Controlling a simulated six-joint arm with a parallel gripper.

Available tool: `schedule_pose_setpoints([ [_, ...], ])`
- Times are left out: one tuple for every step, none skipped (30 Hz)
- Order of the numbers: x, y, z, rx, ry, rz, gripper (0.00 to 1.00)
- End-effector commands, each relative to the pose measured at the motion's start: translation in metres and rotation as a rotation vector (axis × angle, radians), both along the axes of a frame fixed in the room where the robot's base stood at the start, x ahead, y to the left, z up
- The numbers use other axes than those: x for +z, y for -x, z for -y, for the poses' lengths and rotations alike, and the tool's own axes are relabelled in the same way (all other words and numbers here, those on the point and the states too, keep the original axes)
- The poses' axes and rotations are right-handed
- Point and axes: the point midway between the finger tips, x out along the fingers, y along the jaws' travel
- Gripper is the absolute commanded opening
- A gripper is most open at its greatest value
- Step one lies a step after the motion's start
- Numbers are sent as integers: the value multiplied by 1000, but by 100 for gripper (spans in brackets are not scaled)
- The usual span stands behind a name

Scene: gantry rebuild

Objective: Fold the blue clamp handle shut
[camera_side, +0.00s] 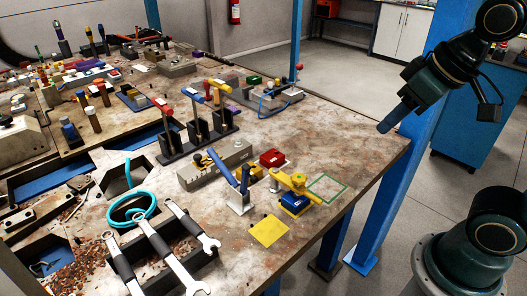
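The blue clamp handle (224,169) is a slanted bar with a dark tip, rising up and to the left from a small silver bracket (240,204) near the table's front. The handle is raised, not lying flat.
A yellow lever on a blue block (295,202) stands just right of the clamp, with a red box (272,158) behind. A grey block (205,168) is close behind on the left. A yellow square (269,230) and a green outline (327,188) mark bare tabletop.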

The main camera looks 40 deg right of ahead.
Motion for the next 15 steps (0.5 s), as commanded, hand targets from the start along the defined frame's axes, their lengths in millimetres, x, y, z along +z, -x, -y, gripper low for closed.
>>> schedule_pose_setpoints([
  [4, -10, -2, 1, 2, -8, 40],
  [6, -16, -3, -1, 4, -12, 40],
  [9, -25, -4, -3, 6, -16, 40],
  [11, -31, -5, -5, 7, -19, 40],
  [13, -38, -7, -7, 10, -22, 40],
  [15, -47, -9, -11, 11, -26, 40],
  [16, -53, -11, -13, 13, -29, 40],
  [18, -60, -12, -15, 16, -33, 40],
  [19, -69, -15, -18, 19, -36, 40],
  [20, -76, -17, -20, 21, -38, 40],
  [21, -82, -20, -22, 23, -42, 40],
  [22, -91, -23, -25, 27, -45, 40],
  [22, -98, -26, -26, 30, -48, 40],
  [23, -104, -29, -28, 32, -50, 40],
  [23, -113, -33, -31, 37, -53, 40],
])
